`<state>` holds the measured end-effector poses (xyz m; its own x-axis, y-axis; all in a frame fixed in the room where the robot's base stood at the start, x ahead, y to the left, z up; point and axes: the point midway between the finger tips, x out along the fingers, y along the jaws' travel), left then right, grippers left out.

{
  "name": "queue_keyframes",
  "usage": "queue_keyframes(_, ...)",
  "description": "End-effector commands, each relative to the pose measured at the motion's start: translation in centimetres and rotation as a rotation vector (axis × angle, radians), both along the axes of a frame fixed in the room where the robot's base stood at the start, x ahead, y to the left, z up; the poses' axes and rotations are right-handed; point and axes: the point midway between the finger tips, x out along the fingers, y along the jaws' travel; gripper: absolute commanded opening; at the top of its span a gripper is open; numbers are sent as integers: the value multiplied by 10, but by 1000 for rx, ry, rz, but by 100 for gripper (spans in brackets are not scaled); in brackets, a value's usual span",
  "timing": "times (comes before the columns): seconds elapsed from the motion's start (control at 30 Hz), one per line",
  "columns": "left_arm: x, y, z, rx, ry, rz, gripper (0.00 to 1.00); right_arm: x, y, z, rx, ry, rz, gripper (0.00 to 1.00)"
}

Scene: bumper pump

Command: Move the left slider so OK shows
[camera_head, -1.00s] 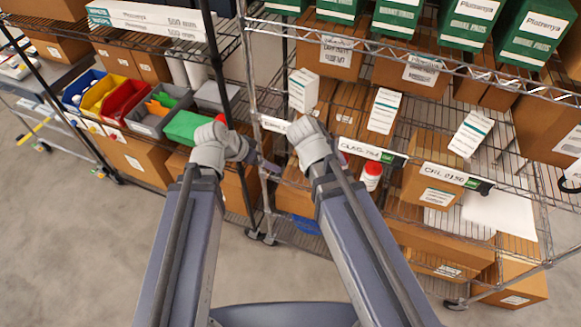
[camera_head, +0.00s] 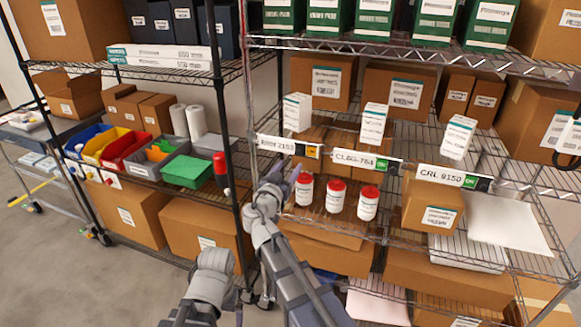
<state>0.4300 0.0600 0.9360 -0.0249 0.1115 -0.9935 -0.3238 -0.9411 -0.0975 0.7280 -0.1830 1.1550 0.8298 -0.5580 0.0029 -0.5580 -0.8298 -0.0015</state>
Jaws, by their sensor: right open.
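The left slider (camera_head: 313,152) sits at the right end of the white label strip (camera_head: 280,145) on the wire shelf's front edge. It shows an orange patch, not a green OK. The middle slider (camera_head: 383,165) and the right slider (camera_head: 471,182) show green. My right gripper (camera_head: 287,174) is open, just below and left of the left slider, in front of the shelf. It looks apart from the slider, though the exact gap is hard to tell. My left arm's wrist shows low in the picture, but its gripper cannot be made out.
Red-lidded white bottles (camera_head: 336,196) stand on the shelf right of my right gripper. A black post (camera_head: 228,130) with a red-topped object (camera_head: 220,168) stands to the left. Coloured bins (camera_head: 122,148) fill the left rack. Open floor (camera_head: 90,280) lies at lower left.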

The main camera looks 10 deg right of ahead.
Motion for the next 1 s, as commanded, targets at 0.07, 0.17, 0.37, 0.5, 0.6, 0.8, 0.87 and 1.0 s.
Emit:
queue_keyframes(0.07,0,0,1,0,0,0,100,3,-2,1,1,1,-1,59)
queue_keyframes(0.17,0,0,1,-1,-1,-1,100,13,-8,1,0,1,-3,59)
queue_keyframes(0.37,0,0,1,-3,-1,-2,100,39,-25,0,0,2,-4,59)
queue_keyframes(0.5,0,0,1,-3,-1,-2,100,54,-35,0,0,2,-3,59)
queue_keyframes(0.6,0,0,1,-3,-1,-2,100,60,-41,0,0,2,-3,59)
queue_keyframes(0.8,0,0,1,-3,-1,-2,100,64,-44,0,0,2,-2,59)
queue_keyframes(0.87,0,0,1,-3,-1,-2,100,64,-44,0,0,2,-2,59)
queue_keyframes(1.0,0,0,1,-3,-1,-2,100,64,-44,0,0,2,-2,59)
